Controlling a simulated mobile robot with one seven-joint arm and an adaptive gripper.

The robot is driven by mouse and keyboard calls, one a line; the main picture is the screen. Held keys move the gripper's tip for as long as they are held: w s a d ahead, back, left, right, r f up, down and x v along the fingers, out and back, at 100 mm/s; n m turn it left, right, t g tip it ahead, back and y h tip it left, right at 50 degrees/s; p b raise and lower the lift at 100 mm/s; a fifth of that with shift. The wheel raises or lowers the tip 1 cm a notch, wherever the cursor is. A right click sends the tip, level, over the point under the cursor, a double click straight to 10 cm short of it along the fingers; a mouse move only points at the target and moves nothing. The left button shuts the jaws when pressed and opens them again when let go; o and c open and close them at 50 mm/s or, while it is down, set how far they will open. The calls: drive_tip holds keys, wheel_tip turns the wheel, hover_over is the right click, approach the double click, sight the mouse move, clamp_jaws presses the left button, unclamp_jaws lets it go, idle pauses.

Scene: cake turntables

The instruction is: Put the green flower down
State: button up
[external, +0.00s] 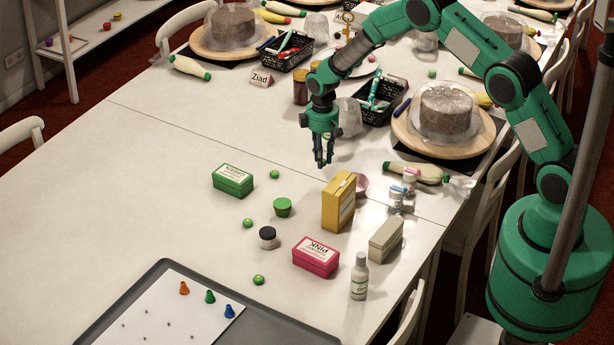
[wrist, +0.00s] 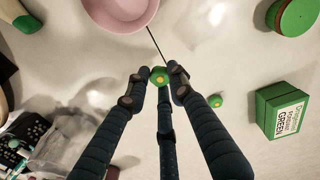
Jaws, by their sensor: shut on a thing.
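My gripper (external: 323,160) hangs fingers-down above the white table, behind the yellow box. In the wrist view its dark fingertips (wrist: 160,74) are shut on a small green flower (wrist: 158,77) with a yellow centre. The held flower is too small to make out in the external view. Another small green flower (wrist: 215,101) lies on the table beside the green box (wrist: 282,112). Several small green pieces lie about the table in the external view, one of them (external: 274,174) near the green box (external: 233,181).
A yellow box (external: 337,203) stands close in front of my gripper, with a pink bowl (wrist: 122,8) beside it. A green-lidded jar (external: 283,207), pink box (external: 316,258) and white bottle (external: 360,277) stand nearer. The table's left part is clear.

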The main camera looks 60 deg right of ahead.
drive_tip(key=shift+d+f, duration=0.15)
drive_tip(key=shift+d, duration=0.8)
drive_tip(key=shift+d+f, duration=0.1)
drive_tip(key=shift+d, duration=0.8)
drive_tip(key=shift+w, duration=0.1)
drive_tip(key=b, duration=0.1)
hover_over(293, 153)
drive_tip(key=shift+w+f, duration=0.15)
drive_tip(key=shift+f, duration=0.6)
drive_tip(key=shift+f, duration=0.1)
drive_tip(key=shift+f+b, duration=0.3)
drive_tip(key=shift+f, duration=1.35)
drive_tip(key=shift+f, duration=0.2)
drive_tip(key=o, duration=0.7)
drive_tip(key=shift+o, duration=0.2)
drive_tip(key=shift+r, duration=0.1)
